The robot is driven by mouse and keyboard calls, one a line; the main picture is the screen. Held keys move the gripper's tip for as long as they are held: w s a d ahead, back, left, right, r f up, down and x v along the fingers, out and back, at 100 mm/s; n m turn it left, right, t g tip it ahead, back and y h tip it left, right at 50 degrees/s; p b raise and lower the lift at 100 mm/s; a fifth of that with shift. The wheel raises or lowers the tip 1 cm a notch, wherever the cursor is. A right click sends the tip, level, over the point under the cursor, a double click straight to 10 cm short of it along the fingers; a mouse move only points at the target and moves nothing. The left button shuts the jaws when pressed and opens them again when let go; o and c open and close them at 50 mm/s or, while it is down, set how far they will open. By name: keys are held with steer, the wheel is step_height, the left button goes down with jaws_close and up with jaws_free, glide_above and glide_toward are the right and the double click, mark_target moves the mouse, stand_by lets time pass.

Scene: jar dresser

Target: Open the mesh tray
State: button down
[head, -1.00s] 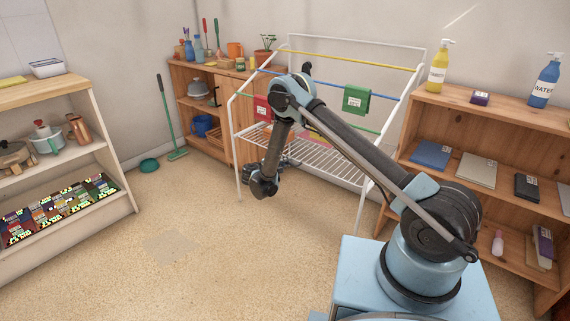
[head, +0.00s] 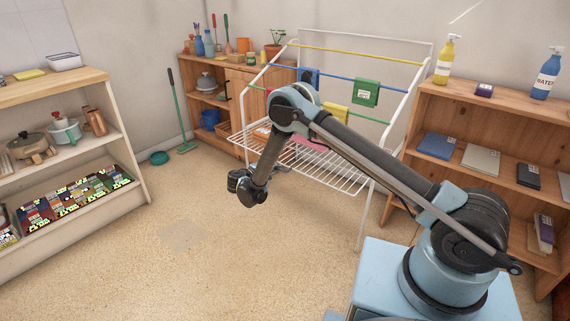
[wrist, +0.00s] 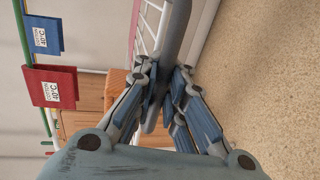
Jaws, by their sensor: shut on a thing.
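The mesh tray (head: 320,165) is the white wire shelf low in the drying rack. In the head view its near edge stands out past the rack's front leg. My gripper (wrist: 160,92) is shut around a grey bar (wrist: 178,30) that runs between its fingers in the wrist view. The bar looks like the tray's front edge, with white wires (wrist: 150,22) beside it. In the head view my gripper (head: 273,168) is at the tray's near left side, partly hidden by my wrist.
The drying rack (head: 395,110) carries a green cloth (head: 366,92) and a yellow cloth (head: 335,114). A wooden shelf (head: 470,110) stands close on the right, another shelf (head: 85,195) on the left. A green broom (head: 183,130) leans at the back. The floor (head: 190,235) in front is clear.

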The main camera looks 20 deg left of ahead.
steer(key=f+v, duration=0.1)
steer(key=v, duration=0.6)
steer(key=shift+s+f, duration=0.2)
steer(key=shift+f, duration=0.05)
steer(key=c, duration=1.7)
jaws_free()
steer(key=shift+o, duration=0.2)
steer(key=shift+a, duration=0.1)
steer(key=v, duration=1.2)
